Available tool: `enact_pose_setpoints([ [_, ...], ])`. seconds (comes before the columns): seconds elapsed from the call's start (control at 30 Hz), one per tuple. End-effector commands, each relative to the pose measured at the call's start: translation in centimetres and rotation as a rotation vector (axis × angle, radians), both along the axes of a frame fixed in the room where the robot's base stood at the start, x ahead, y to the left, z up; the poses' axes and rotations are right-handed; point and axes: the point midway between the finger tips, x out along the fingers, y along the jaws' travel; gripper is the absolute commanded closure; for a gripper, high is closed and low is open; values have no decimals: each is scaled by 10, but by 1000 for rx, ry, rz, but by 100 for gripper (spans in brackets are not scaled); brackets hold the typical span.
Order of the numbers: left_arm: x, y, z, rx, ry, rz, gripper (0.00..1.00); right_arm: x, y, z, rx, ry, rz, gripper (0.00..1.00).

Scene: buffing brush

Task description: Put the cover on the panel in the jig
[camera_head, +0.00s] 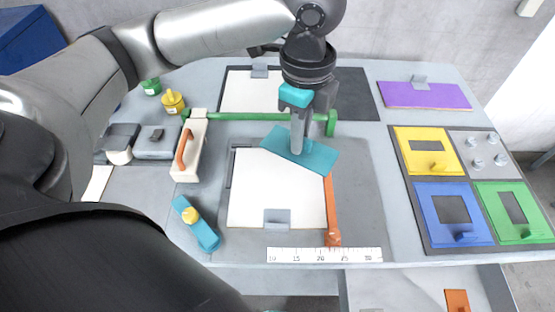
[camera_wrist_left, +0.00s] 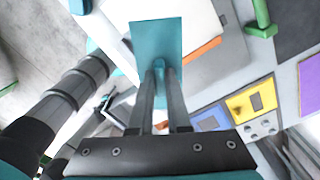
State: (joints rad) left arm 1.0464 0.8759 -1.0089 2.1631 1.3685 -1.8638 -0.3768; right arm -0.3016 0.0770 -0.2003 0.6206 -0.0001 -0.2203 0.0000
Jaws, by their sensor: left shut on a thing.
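My left gripper (camera_head: 300,118) is shut on a teal rectangular plate (camera_head: 316,158), held by a grip on its upper side. The plate is tilted in the head view and overlaps the upper right part of a white panel (camera_head: 270,198). I cannot tell whether it touches the panel. The panel lies on a grey mat, with a grey clip (camera_head: 277,217) at its front edge, an orange bar (camera_head: 331,215) along its right side and a green bar (camera_head: 235,116) behind it. The left wrist view also shows the teal plate (camera_wrist_left: 156,38) between the fingers. My right gripper is out of view.
A tray on the right holds yellow (camera_head: 428,150), blue (camera_head: 450,212) and green (camera_head: 510,212) plates with windows. A purple board (camera_head: 425,95) lies behind it. A white block with an orange handle (camera_head: 188,150) and a teal strip (camera_head: 197,224) are left of the panel. A ruler (camera_head: 324,255) lies in front.

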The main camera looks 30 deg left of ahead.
Motion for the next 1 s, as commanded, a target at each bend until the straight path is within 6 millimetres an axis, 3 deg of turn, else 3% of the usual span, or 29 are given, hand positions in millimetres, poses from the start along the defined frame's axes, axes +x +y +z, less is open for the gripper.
enact_pose_setpoints([
  [0.4, 0, 6, 14, 2, 1, -752, 100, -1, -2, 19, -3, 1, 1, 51],
  [0.7, 0, 8, 17, 5, 1, -1031, 100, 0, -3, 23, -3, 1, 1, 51],
  [0.87, -1, 9, -4, 3, 5, -1054, 100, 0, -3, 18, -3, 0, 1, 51],
  [1.0, -2, 9, -42, 2, 8, -1053, 100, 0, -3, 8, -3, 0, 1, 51],
])
